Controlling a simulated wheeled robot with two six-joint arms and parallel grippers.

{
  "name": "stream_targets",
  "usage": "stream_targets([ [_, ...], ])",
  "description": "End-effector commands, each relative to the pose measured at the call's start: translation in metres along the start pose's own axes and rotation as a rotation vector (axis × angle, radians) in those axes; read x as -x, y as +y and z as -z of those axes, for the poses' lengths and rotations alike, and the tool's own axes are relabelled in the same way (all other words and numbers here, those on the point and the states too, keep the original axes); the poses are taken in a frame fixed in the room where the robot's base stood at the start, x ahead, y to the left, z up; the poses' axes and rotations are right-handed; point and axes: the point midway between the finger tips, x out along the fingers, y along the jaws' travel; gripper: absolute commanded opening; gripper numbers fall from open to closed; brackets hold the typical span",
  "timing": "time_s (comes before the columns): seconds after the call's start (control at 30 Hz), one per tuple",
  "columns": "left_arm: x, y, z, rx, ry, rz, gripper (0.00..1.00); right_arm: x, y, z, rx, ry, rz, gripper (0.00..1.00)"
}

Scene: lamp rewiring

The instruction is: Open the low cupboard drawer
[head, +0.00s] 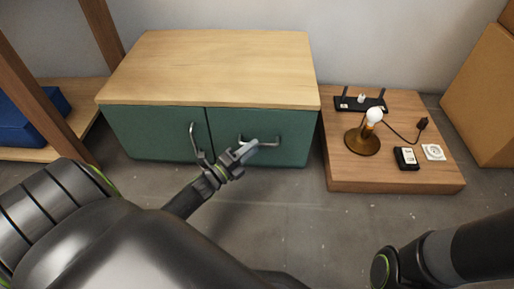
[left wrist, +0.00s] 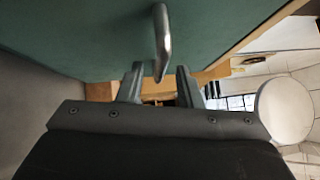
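The low cupboard (head: 210,65) has a pale wood top and two green fronts. The right front, the drawer (head: 280,155), has a horizontal metal handle (head: 268,142) and looks flush and closed. The left front (head: 150,130) has a vertical handle (head: 194,138). My left gripper (head: 248,150) is at the left part of the drawer handle. In the left wrist view, its fingers (left wrist: 160,85) are spread, with the handle bar (left wrist: 163,38) between or just beyond their tips and gaps on both sides. My right arm shows at the lower right; its gripper is out of view.
A low wooden platform (head: 345,180) at the right holds a lamp (head: 363,143), a black device (head: 360,104), a plug (head: 422,123) and small boxes. A cardboard box (head: 485,95) stands far right. A wooden shelf with a blue bin (head: 30,118) is left. Floor before the drawer is mostly bare.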

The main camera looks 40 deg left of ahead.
Motion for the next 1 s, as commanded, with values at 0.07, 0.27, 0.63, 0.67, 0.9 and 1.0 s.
stream_targets([
  [0.07,-0.012,0.002,0.0,-0.001,0.001,0.002,0.32,0.005,0.001,0.002,-0.002,-0.001,-0.005,0.0],
  [0.27,-0.027,0.001,0.0,0.0,0.0,0.0,0.32,0.007,0.001,0.003,-0.006,-0.007,-0.014,0.0],
  [0.63,-0.028,0.0,0.0,0.001,0.0,-0.001,0.23,0.007,0.001,0.002,-0.008,-0.009,-0.017,0.0],
  [0.67,-0.028,0.0,0.0,0.001,0.0,-0.001,0.19,0.007,0.001,0.002,-0.008,-0.009,-0.017,0.0],
  [0.9,-0.028,0.0,0.0,0.0,0.0,-0.001,0.0,0.007,0.001,0.002,-0.008,-0.006,-0.016,0.0],
  [1.0,-0.028,0.0,0.0,0.001,0.0,-0.001,0.0,0.007,0.001,0.002,-0.008,-0.006,-0.015,0.0],
])
